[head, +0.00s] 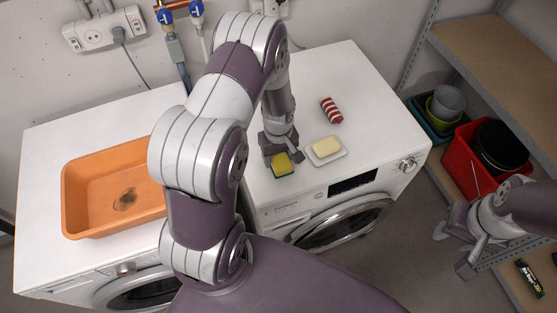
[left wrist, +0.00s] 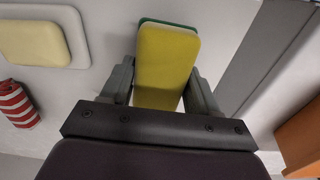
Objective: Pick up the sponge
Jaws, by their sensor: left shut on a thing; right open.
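The sponge (head: 282,165) is yellow with a green layer and sits at the front left of the right-hand washing machine's top. My left gripper (head: 279,156) points down at it, with its fingers on the sponge's two sides. In the left wrist view the sponge (left wrist: 167,62) stands between the two fingers (left wrist: 158,85), which are shut on it. I cannot tell whether the sponge is touching the machine top. My right gripper (head: 455,248) is open and empty at the right, away from the machines.
A soap bar on a white dish (head: 341,158) lies right of the sponge, with a red-striped rolled cloth (head: 331,110) behind. An orange basin (head: 85,225) stands on the left machine.

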